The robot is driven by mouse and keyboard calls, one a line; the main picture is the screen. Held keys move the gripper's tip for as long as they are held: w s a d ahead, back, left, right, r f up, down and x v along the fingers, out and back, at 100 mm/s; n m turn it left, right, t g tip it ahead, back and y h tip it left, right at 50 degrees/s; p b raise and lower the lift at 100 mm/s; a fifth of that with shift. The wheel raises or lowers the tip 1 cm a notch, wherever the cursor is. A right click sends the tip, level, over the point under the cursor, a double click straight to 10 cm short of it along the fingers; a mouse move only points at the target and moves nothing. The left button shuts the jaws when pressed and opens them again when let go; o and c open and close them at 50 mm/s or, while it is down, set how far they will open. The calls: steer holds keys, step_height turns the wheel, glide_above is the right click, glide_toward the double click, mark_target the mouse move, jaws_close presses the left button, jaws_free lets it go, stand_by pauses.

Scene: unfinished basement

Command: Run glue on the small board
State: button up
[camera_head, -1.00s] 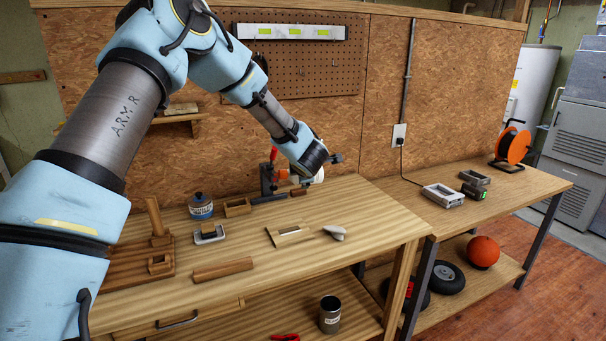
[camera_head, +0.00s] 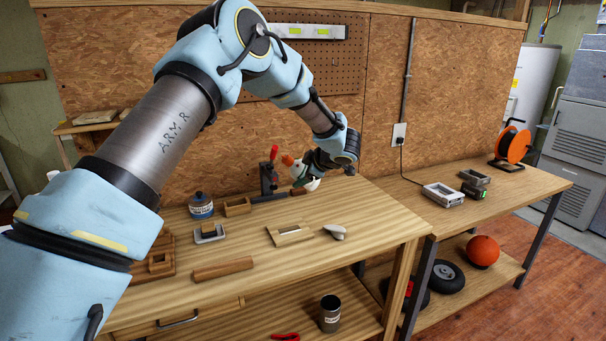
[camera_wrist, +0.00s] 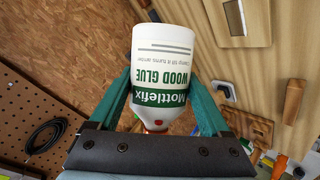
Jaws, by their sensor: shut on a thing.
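My gripper (camera_head: 313,166) is shut on a white wood glue bottle (camera_head: 309,184), above the back of the near bench. In the wrist view the bottle (camera_wrist: 160,70) sits between the two green fingers (camera_wrist: 160,105), its green-and-white label showing and a bit of red at its lower end. A small pale board (camera_head: 290,235) with a dark strip lies flat on the bench, below and apart from the bottle.
A white object (camera_head: 335,232) lies right of the board. A wooden block (camera_head: 223,268) lies in front, left. The bench's front right is clear.

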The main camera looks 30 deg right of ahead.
steer(key=shift+s+d+m+y, duration=0.1)
steer(key=shift+d+m+y, duration=0.05)
steer(key=shift+m+y, duration=0.35)
steer(key=shift+f+m+t+y, duration=0.15)
steer(key=shift+m+t+y, duration=0.45)
steer(key=shift+y, duration=0.5)
steer(key=shift+m+t+y, duration=0.3)
steer(key=shift+m+y, duration=0.9)
steer(key=shift+y, duration=0.1)
